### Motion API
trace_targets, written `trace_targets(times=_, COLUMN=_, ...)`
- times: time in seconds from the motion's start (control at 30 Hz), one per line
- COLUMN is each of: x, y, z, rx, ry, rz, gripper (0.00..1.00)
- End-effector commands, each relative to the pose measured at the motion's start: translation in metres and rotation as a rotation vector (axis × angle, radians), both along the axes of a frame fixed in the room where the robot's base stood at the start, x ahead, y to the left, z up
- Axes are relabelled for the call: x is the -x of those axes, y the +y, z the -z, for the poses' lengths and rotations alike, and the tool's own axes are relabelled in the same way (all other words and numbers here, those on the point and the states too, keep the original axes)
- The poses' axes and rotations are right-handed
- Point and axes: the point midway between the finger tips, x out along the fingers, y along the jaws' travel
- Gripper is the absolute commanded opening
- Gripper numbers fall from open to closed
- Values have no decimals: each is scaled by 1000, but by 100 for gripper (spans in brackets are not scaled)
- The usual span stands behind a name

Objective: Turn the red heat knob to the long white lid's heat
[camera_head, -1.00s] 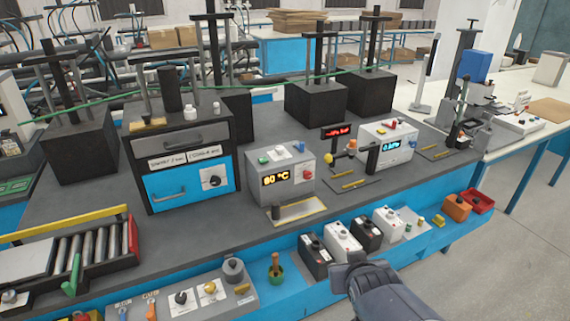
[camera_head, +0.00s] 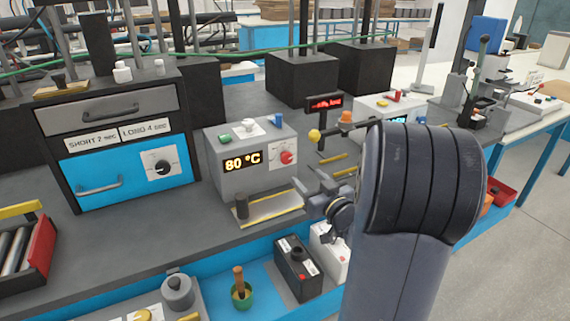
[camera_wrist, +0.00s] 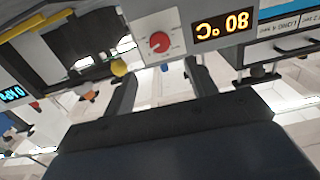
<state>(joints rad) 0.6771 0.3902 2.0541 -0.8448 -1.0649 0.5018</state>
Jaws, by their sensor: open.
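The red heat knob (camera_head: 287,157) is on the front of a grey box (camera_head: 215,180), right of its display (camera_head: 243,161), which reads 80 °C. In the wrist view the picture is upside down; the red knob (camera_wrist: 160,43) shows ahead, beyond the gap between my fingers. My gripper (camera_wrist: 163,78) is open and empty, apart from the knob. In the head view, my own arm hides part of it. I cannot single out a long white lid; a label (camera_head: 146,131) on the drawer cabinet reads LONG 4 sec.
A yellow ball (camera_head: 314,136) on a lever stands right of the box. A metal plate (camera_head: 268,210) lies before it. The cabinet (camera_head: 190,150) with a black dial (camera_head: 162,167) is at left. Black and white batteries (camera_head: 297,268) stand in the blue front tray.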

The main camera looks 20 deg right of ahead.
Motion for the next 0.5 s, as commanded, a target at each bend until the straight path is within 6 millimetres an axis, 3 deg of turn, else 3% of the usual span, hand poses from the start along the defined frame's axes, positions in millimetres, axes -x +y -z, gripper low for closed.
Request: trace_targets(times=0.5, x=-87, y=4, z=-1, rx=1, ry=1, rz=0, gripper=54)
